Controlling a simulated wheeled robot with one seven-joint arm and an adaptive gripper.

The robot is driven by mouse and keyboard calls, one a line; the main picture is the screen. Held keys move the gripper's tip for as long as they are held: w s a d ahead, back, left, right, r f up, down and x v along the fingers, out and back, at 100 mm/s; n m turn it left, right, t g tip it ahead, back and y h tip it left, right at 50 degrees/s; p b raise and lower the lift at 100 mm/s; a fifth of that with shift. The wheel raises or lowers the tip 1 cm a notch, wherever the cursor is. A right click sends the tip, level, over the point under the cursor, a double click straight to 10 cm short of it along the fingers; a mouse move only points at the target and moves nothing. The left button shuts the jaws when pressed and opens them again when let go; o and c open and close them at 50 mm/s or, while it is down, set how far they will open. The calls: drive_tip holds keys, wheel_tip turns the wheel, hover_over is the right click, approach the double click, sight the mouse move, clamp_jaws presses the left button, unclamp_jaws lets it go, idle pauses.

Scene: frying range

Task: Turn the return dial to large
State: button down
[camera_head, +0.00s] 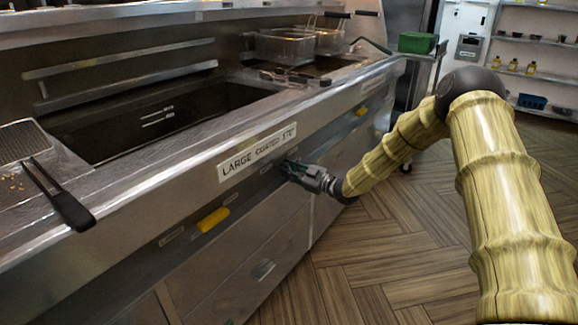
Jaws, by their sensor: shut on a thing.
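My gripper (291,170) is at the front panel of the frying range (130,240), just below and right of the label reading "LARGE COATED 170" (258,152). It is shut on a small part at the panel, which looks like a dial. The gripper hides most of that part, so its pointer and setting cannot be read. My arm reaches in from the right.
A yellow handle (213,219) sticks out on the panel to the left, and another (361,111) to the right. Fry baskets (285,45) stand at the back. The wooden floor (350,270) in front is clear.

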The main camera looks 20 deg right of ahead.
drive_tip(key=m+p, duration=0.2)
drive_tip(key=m, duration=0.2)
drive_tip(key=shift+d+m+p, duration=0.1)
drive_tip(key=shift+m+p, duration=0.2)
drive_tip(key=shift+m, duration=0.1)
drive_tip(key=shift+f, duration=0.1)
drive_tip(key=c, duration=1.6)
unclamp_jaws()
drive_tip(key=shift+s, duration=0.1)
drive_tip(key=v, duration=1.2)
